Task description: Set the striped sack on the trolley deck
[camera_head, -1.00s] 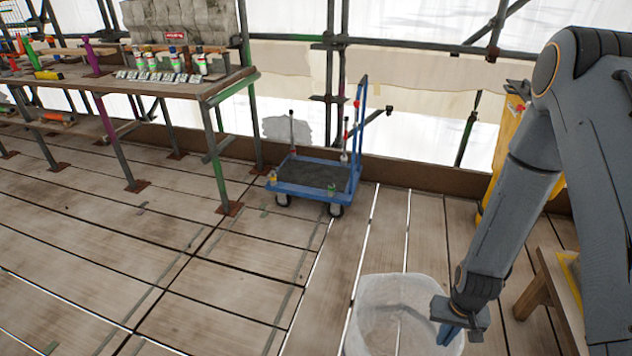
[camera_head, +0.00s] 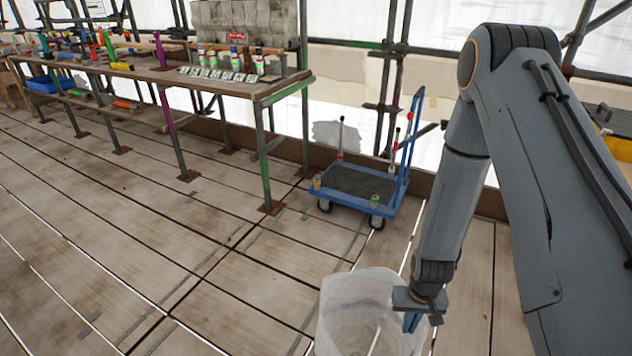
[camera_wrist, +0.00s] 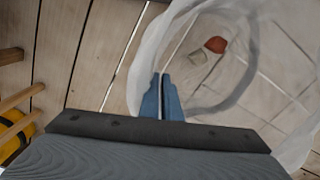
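A white translucent sack (camera_head: 350,325) with an open mouth hangs at my gripper (camera_head: 413,320), at the bottom of the head view. I see no stripes on it. In the wrist view, the blue fingers of my gripper (camera_wrist: 160,98) are close together at the sack's rim (camera_wrist: 148,60), shut on it. The fingers hide the pinched part. I see no other sack.
A long workbench (camera_head: 264,92) with bottles and cards runs along the left and back. Its green and grey legs stand left of the trolley. Scaffold poles and sheeting close off the back. A reddish lump (camera_wrist: 215,45) shows within the sack's mouth. The plank floor in front is clear.

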